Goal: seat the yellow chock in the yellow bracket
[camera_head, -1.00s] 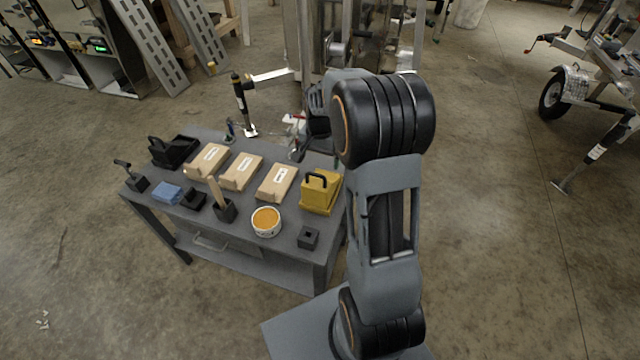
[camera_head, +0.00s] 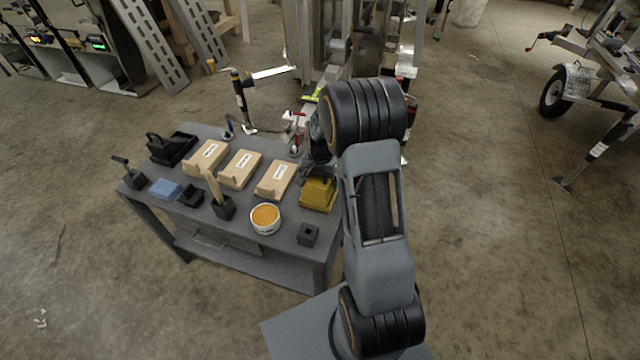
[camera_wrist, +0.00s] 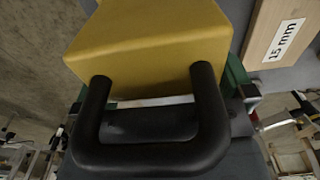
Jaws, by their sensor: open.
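The yellow chock (camera_head: 317,194) stands at the right end of the grey workbench. It fills the top of the wrist view (camera_wrist: 150,45), where its black handle (camera_wrist: 150,157) looms large in the foreground. My gripper (camera_head: 318,171) is open and low over the chock, close to the handle. In the head view it covers the handle, and I cannot tell whether the fingers touch it. A small yellow-green part (camera_head: 312,97) shows on the trailer behind the bench. I cannot tell whether it is the yellow bracket.
Wooden blocks (camera_head: 273,180) lie in a row left of the chock. A round tin with orange contents (camera_head: 265,218) and a small black socket block (camera_head: 308,234) stand at the bench's front. A red-handled clamp (camera_head: 297,132) is behind.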

